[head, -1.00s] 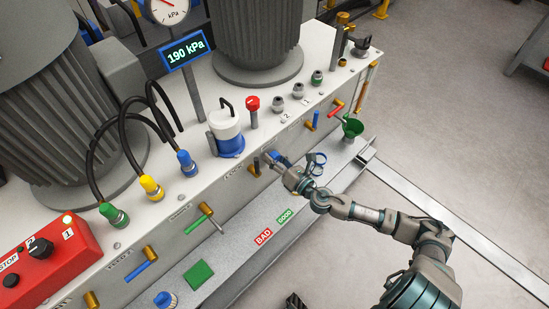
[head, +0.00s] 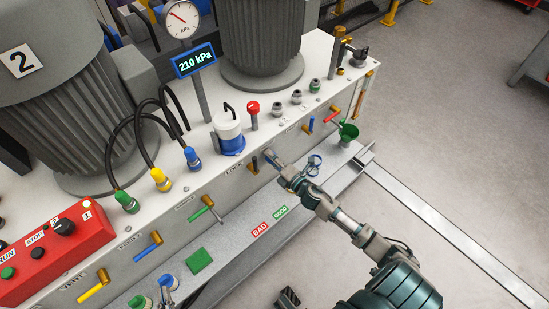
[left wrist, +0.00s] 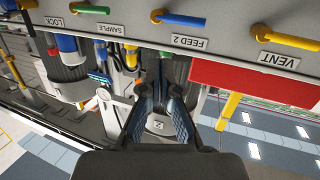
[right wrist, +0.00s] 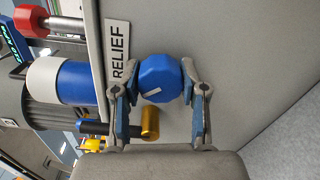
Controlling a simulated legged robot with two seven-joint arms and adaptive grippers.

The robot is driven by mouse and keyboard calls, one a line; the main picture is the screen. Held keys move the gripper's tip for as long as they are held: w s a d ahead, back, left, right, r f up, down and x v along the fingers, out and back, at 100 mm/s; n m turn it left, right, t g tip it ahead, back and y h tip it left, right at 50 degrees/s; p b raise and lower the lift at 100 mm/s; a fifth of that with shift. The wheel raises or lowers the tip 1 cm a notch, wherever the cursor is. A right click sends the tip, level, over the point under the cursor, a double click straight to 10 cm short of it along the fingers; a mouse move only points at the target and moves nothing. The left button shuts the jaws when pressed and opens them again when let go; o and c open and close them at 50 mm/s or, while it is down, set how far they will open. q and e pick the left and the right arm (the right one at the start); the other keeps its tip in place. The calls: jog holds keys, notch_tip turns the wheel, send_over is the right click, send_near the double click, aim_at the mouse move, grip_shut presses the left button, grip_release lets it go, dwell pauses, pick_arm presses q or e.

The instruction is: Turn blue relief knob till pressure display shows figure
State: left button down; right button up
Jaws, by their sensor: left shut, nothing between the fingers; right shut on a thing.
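The pressure display (head: 194,61) reads 210 kPa, below a round dial gauge (head: 180,17) marked kPa. The blue relief knob (right wrist: 160,79) has many flat sides and a white mark, and sits on the panel beside the RELIEF label (right wrist: 118,52). My right gripper (right wrist: 160,88) is shut on this knob, one finger on each side; it also reaches the front panel in the head view (head: 272,161), where the arm largely hides the knob. My left gripper (left wrist: 160,88) is shut and empty, apart from the panel and its handles.
Yellow, blue and green handles (head: 147,248) stick out of the front panel. A red control box (head: 55,250) stands at the left. The ledge below carries BAD and GOOD labels, a green pad (head: 198,260) and a green funnel (head: 348,131).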

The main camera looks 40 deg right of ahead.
jog(key=m+p, duration=0.1)
jog(key=m, duration=0.1)
jog(key=m+p, duration=0.1)
jog(key=shift+d+m, duration=0.2)
jog(key=shift+m, duration=0.2)
pick_arm(q)
jog(key=s+a+f+g+y, duration=0.1)
jog(key=s+a+f+g, duration=0.1)
jog(key=s+f+g, duration=0.3)
jog(key=shift+a+f+g+y+p, duration=0.35)
jog(key=shift+f+g, duration=0.25)
jog(key=shift+f, duration=0.4)
pick_arm(e)
jog(key=shift+f+m, duration=0.1)
jog(key=shift+m, duration=0.2)
pick_arm(q)
jog(key=shift+d, duration=0.1)
pick_arm(e)
jog(key=o, duration=1.1)
jog(key=shift+f, duration=0.1)
pick_arm(q)
jog(key=shift+d, duration=0.25)
pick_arm(e)
jog(key=shift+o, duration=0.2)
jog(key=shift+d, duration=0.1)
pick_arm(q)
jog(key=shift+w, duration=0.1)
